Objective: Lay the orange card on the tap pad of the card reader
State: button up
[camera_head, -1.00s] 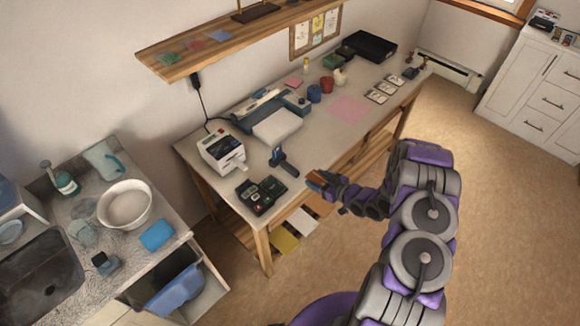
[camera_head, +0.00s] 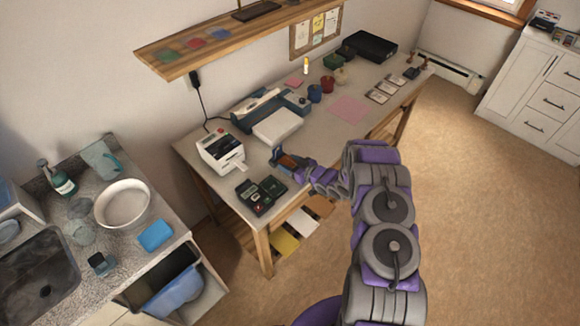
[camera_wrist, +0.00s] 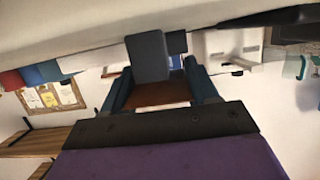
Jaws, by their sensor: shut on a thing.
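My gripper (camera_head: 283,160) is shut on the orange card (camera_head: 290,162) above the near part of the workbench. In the wrist view my gripper (camera_wrist: 163,85) shows the card (camera_wrist: 158,94) as a dark brownish-orange strip between its fingers. The card reader (camera_head: 256,198) looks like the black device with keys on the bench's front left corner, with a flat part at its right. The gripper is up and to the right of it, apart from it. Whether the flat part is the tap pad, I cannot tell.
A dark upright stand (camera_head: 275,154) is close to my gripper; contact is unclear. A dark grey block (camera_wrist: 148,57) in the wrist view is probably its head. A white printer (camera_head: 221,153) stands behind the reader.

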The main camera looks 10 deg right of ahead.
jog(key=shift+f, duration=0.65)
jog(key=shift+f, duration=0.2)
jog(key=o, duration=1)
